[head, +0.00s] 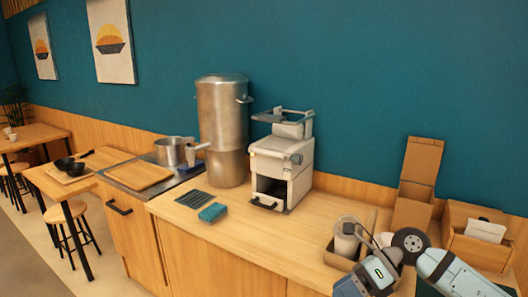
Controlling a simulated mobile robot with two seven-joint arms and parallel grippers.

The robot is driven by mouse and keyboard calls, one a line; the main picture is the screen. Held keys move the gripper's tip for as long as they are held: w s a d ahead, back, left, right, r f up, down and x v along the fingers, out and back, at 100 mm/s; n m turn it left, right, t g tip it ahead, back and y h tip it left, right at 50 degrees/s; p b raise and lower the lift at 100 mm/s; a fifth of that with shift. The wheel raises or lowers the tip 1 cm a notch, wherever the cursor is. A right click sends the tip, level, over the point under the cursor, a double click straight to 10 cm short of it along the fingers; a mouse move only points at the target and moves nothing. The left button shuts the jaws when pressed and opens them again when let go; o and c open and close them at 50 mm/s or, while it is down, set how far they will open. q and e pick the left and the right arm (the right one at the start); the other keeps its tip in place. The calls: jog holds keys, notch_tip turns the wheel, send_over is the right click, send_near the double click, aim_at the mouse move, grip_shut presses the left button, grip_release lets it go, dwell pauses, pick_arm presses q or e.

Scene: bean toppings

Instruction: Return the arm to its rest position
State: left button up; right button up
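My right arm (455,274) comes in from the lower right corner, above the right end of the wooden counter. Its light-blue link and round dark joint lead to my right gripper (372,273), which is low in the picture, in front of a small wooden holder (338,262) with a pale cylindrical container (345,241) in it. The arm covers part of that holder. I cannot tell whether the fingers are open or shut, or whether they touch anything. My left gripper is not in view.
A white machine (283,162) and a tall steel dispenser (222,125) stand at the back of the counter (262,231). An open cardboard box (413,190) and a wooden box (480,250) stand behind my arm. A blue item (212,213) lies near the front edge. The counter's middle front is clear.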

jog(key=s+a+m+t+y, duration=0.1)
jog(key=s+a+m+y, duration=0.2)
jog(key=a+m+y, duration=0.3)
jog(key=s+d+f+m+t+h, duration=0.35)
jog(key=f+m+t+h, duration=0.4)
jog(key=m, duration=0.95)
jog(key=s+d+f+m+t+h, duration=0.35)
jog(key=f+m+t, duration=0.65)
jog(key=m, duration=0.6)
jog(key=s+d+f+m+g+h+p, duration=0.1)
jog(key=s+d+f+m+g+h, duration=0.15)
jog(key=s+f+m+g, duration=0.55)
pick_arm(q)
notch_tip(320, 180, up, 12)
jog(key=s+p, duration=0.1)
jog(key=p, duration=1.2)
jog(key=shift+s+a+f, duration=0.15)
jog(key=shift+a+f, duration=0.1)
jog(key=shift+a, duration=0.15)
pick_arm(e)
notch_tip(320, 180, up, 10)
jog(key=s+n+t, duration=0.2)
jog(key=n, duration=0.1)
jog(key=shift+s+f+t, duration=0.15)
jog(key=shift+s+t, duration=0.1)
jog(key=shift+t, duration=0.1)
